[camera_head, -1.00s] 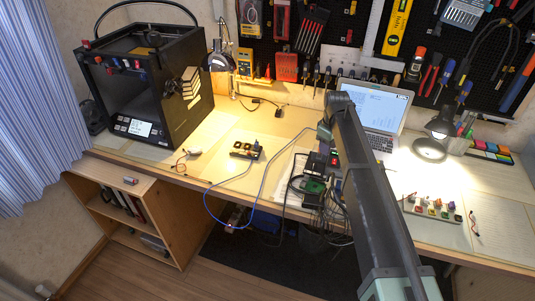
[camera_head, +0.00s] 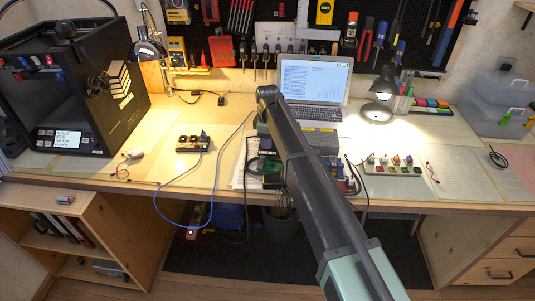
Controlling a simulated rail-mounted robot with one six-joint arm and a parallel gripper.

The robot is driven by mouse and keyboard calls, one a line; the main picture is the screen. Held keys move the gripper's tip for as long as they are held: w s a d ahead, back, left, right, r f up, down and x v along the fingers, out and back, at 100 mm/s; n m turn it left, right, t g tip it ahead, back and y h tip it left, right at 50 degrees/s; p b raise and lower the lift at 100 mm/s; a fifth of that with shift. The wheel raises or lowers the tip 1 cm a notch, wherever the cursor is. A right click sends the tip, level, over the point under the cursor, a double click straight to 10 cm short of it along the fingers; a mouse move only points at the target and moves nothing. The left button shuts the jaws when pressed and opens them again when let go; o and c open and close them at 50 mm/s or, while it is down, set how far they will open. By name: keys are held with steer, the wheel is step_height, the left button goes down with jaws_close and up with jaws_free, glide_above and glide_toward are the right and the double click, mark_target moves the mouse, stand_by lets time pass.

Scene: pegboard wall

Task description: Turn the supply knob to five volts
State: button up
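A grey box (camera_head: 322,142) that may be the supply sits on the workbench in front of the laptop, partly hidden behind my arm. I cannot make out its knob or any voltage reading. My arm reaches from the bottom right up to a joint above the bench middle. My gripper is not in view; the arm seems to cover that area.
Dark and green devices with cables (camera_head: 264,172) crowd the bench middle. A laptop (camera_head: 315,85) stands behind. A 3D printer (camera_head: 65,90) is at left, a lamp (camera_head: 380,90) and small colored parts (camera_head: 393,164) at right. A blue cable (camera_head: 211,190) hangs over the front edge.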

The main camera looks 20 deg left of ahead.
steer(key=shift+f, duration=0.75)
steer(key=shift+r, duration=0.15)
steer(key=c, duration=0.7)
steer(key=shift+o, duration=0.2)
steer(key=shift+m, duration=0.3)
steer(key=m, duration=1.1)
steer(key=shift+m, duration=0.3)
